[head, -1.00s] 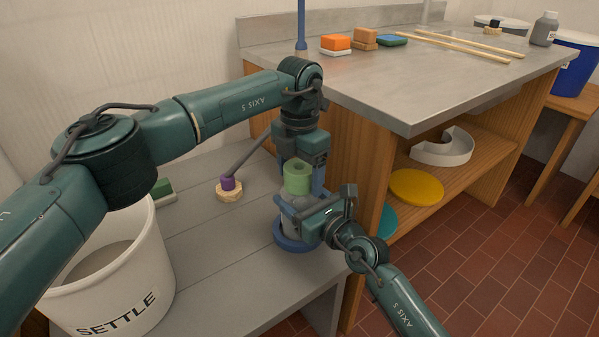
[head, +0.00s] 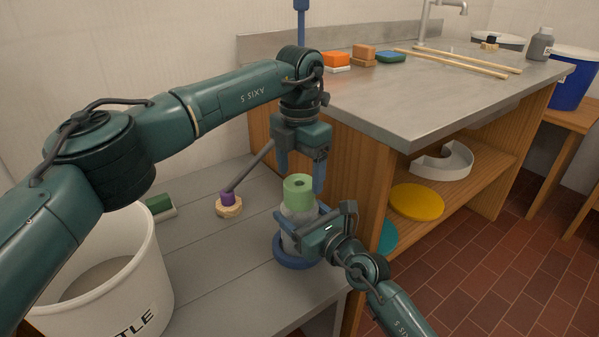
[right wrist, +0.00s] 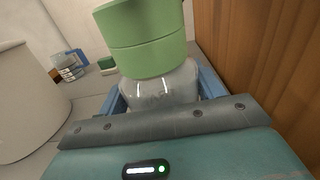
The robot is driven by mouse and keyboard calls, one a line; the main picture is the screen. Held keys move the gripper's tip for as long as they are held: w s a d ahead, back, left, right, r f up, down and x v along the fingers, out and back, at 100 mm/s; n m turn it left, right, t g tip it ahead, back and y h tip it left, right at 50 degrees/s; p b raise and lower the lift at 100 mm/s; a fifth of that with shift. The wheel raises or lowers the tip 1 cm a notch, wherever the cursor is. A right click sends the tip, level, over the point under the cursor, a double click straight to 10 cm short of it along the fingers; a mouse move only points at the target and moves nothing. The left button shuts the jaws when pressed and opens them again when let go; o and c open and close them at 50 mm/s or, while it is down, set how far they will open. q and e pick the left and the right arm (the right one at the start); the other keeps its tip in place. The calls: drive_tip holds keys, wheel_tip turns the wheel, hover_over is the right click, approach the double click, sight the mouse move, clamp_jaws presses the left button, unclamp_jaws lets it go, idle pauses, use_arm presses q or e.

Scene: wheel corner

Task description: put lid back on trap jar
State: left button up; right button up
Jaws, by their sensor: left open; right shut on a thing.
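The trap jar (head: 298,213) is a clear, greyish jar standing upright in a blue ring (head: 291,257) on the grey bench. The green lid (head: 298,187) sits on top of the jar and looks level. In the right wrist view the lid (right wrist: 148,50) covers the jar's mouth, with a seam line around it, and the jar body (right wrist: 160,88) shows below. My left gripper (head: 301,178) is open and empty, pointing down just above the lid. My right gripper (head: 297,231) is shut on the jar body from the front right.
A white settle bucket (head: 150,262) stands at the front left. A purple-topped wooden tool (head: 229,205) and a green-and-white block (head: 161,208) lie on the bench. The metal counter (head: 420,105) with its wooden side rises close behind the jar on the right.

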sight(299, 189)
use_arm(q)
wheel_tip(299, 189, up, 4)
drive_tip(key=n, duration=0.2)
drive_tip(key=shift+f+n, duration=0.25)
drive_tip(key=shift+n, duration=0.15)
drive_tip(key=shift+f, duration=4.05)
drive_tip(key=shift+c, duration=0.5)
drive_tip(key=c, duration=0.9)
drive_tip(key=o, duration=1.2)
